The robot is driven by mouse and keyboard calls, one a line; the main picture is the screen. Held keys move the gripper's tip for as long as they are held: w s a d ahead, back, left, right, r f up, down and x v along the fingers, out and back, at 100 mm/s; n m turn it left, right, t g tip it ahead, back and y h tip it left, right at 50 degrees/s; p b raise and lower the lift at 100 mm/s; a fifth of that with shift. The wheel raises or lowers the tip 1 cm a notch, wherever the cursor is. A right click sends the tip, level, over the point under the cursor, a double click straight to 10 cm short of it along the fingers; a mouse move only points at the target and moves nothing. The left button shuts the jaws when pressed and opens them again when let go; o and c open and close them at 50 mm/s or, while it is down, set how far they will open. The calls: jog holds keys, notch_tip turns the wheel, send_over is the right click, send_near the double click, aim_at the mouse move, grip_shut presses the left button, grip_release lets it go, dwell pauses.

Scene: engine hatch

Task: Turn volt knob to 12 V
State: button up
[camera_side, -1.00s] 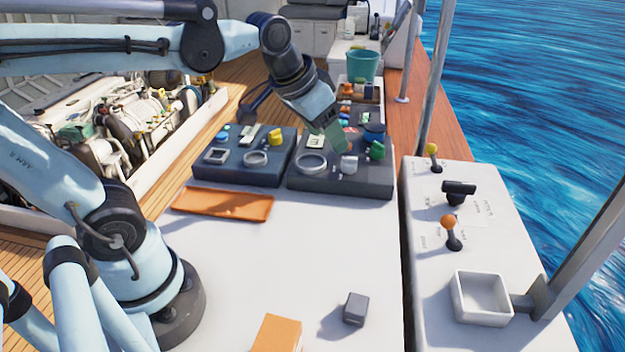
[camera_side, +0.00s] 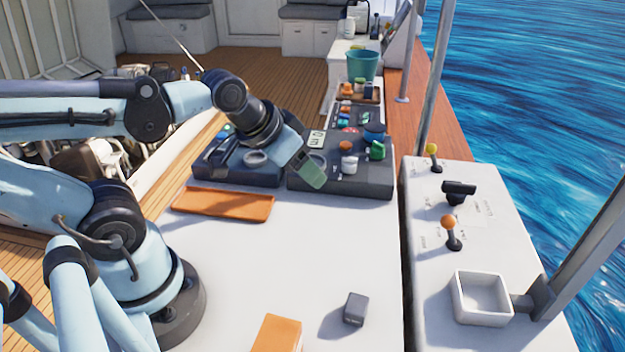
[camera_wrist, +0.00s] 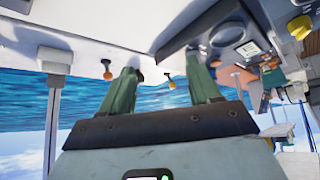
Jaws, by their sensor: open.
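I cannot tell which control is the volt knob; no label is legible. The right dark control box (camera_side: 345,182) carries a small display (camera_side: 316,139), a ring dial, a pale grey knob (camera_side: 349,165), an orange-brown knob (camera_side: 345,147) and a green knob (camera_side: 377,151). My gripper (camera_side: 314,178), with green fingers, is over this box's front left part and hides some of it. In the wrist view my gripper (camera_wrist: 163,64) is open, with nothing between its fingers. The box's display (camera_wrist: 250,48) and a yellow knob (camera_wrist: 300,28) show at upper right there.
The left dark box (camera_side: 235,172) is partly behind my arm. An orange tray (camera_side: 222,204) lies in front of it. A grey block (camera_side: 355,309) and an orange block (camera_side: 277,335) stand nearer. A lever console (camera_side: 480,235) is at right. The white table's middle is clear.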

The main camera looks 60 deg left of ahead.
jog(key=w+a+r+n+g, duration=0.3)
jog(key=w+a+n, duration=0.3)
jog(key=a, duration=0.4)
jog(key=w+a+r+n+g, duration=0.2)
jog(key=w+a+n+g, duration=0.15)
jog(key=a+n, duration=0.6)
jog(key=a+f+n, duration=0.2)
jog(key=a, duration=0.6)
jog(key=shift+g, duration=0.25)
jog(key=f, duration=1.1)
jog(key=shift+w+a+f, duration=0.1)
jog(key=shift+w+f, duration=0.2)
jog(key=shift+f, duration=0.1)
jog(key=shift+c, duration=0.2)
jog(key=c, duration=1)
